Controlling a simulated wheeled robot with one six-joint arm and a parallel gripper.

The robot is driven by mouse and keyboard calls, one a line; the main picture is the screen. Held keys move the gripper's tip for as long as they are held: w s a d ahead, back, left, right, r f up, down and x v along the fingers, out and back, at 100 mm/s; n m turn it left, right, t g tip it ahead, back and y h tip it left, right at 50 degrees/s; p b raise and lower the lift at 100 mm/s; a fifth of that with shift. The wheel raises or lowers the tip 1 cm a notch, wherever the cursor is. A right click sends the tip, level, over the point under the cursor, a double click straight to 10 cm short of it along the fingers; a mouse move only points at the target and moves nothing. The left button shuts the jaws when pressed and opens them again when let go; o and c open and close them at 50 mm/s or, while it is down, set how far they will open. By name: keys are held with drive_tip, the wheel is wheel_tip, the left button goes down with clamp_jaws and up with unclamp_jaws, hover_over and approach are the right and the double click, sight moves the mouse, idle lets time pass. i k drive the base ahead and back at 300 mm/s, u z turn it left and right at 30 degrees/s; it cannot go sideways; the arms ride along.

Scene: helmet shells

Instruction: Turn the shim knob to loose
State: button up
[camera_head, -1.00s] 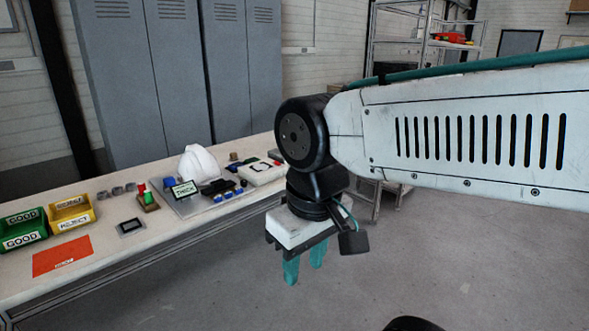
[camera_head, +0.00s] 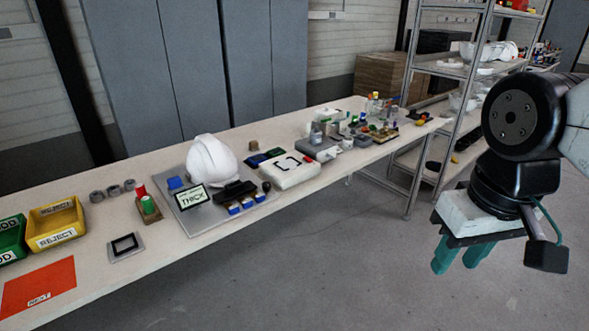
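A grey fixture plate (camera_head: 202,219) lies on the bench. It carries a white helmet shell (camera_head: 211,158), a small screen reading "THICK" (camera_head: 192,197), a black block (camera_head: 236,190) and several blue-and-white pieces (camera_head: 241,205). A small dark knob-like part (camera_head: 267,186) is at the plate's right edge. I cannot tell if it is the shim knob, and no setting can be read. My gripper (camera_head: 460,261) is to the right, beyond the bench's front edge and well apart from the plate. Its teal fingers point down, spread apart and empty.
The bench (camera_head: 105,262) holds a yellow REJECT bin (camera_head: 57,221), a green bin (camera_head: 10,240), an orange sheet (camera_head: 38,287) and a white marked pad (camera_head: 289,171). Small parts crowd its right end. A metal shelf (camera_head: 445,69) stands behind my arm. Floor in front is clear.

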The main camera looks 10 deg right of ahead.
sight(266, 186)
drive_tip(key=u, duration=0.25)
drive_tip(key=i, duration=1.05)
drive_tip(key=u, duration=0.7)
